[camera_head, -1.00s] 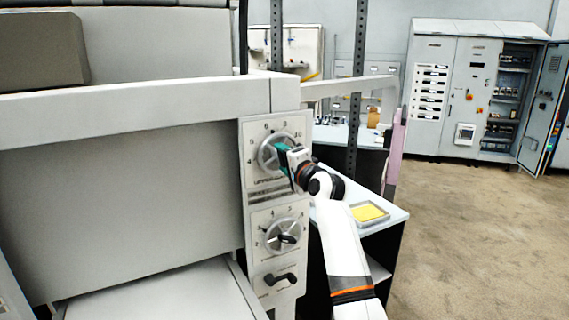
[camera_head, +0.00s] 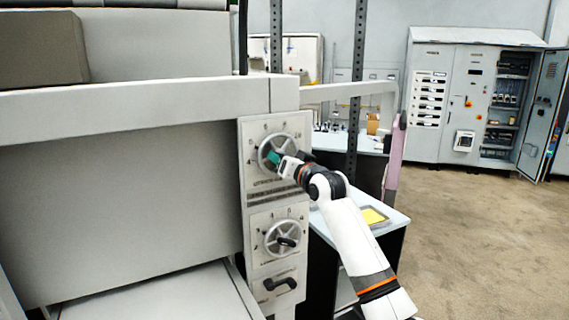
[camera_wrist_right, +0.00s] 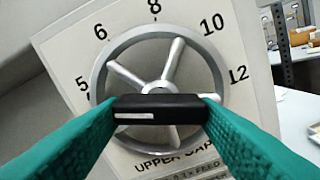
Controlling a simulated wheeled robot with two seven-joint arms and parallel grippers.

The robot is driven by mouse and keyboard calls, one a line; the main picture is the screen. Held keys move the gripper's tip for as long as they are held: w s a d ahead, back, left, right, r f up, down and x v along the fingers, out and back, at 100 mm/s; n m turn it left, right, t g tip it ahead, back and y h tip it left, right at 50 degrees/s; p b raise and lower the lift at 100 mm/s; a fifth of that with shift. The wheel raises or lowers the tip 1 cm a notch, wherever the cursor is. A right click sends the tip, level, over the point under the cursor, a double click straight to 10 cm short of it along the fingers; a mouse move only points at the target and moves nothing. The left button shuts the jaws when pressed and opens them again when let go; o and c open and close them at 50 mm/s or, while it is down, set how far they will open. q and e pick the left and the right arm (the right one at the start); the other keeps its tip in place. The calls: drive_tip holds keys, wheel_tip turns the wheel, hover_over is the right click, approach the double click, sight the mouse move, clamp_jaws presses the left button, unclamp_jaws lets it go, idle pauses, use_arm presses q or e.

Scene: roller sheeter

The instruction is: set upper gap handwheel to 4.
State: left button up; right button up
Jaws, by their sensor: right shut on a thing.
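The upper gap handwheel (camera_head: 264,144) is a spoked metal wheel on a white dial plate on the machine's front post. In the right wrist view the handwheel (camera_wrist_right: 103,72) fills the middle, with 5, 6, 8, 10 and 12 readable around it and "UPPER GAP" partly covered below. My right gripper (camera_head: 275,158) has teal fingers shut on the black handle (camera_wrist_right: 160,108) across the wheel's front. The handle bears a white mark toward its left end. The fingers hide the lower sides of the dial. My left gripper is not in view.
A second handwheel (camera_head: 270,238) sits below on the same panel, with a black lever (camera_head: 280,284) under it. Open floor (camera_head: 480,230) lies further right.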

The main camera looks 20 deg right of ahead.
drive_tip(key=shift+d+f+n, duration=0.1)
drive_tip(key=shift+f+n, duration=0.05)
drive_tip(key=shift+n, duration=1.45)
drive_tip(key=shift+d+f+n, duration=0.1)
drive_tip(key=shift+n, duration=1.5)
drive_tip(key=o, duration=1)
drive_tip(key=shift+r, duration=0.1)
drive_tip(key=shift+s+d+b, duration=0.35)
drive_tip(key=shift+s+b, duration=0.4)
drive_tip(key=shift+s, duration=1.2)
drive_tip(key=shift+s+d+b, duration=0.4)
drive_tip(key=shift+s+b, duration=0.35)
drive_tip(key=shift+s, duration=1.2)
drive_tip(key=shift+s+d+b, duration=0.35)
drive_tip(key=shift+s+b, duration=0.4)
drive_tip(key=shift+s, duration=1.2)
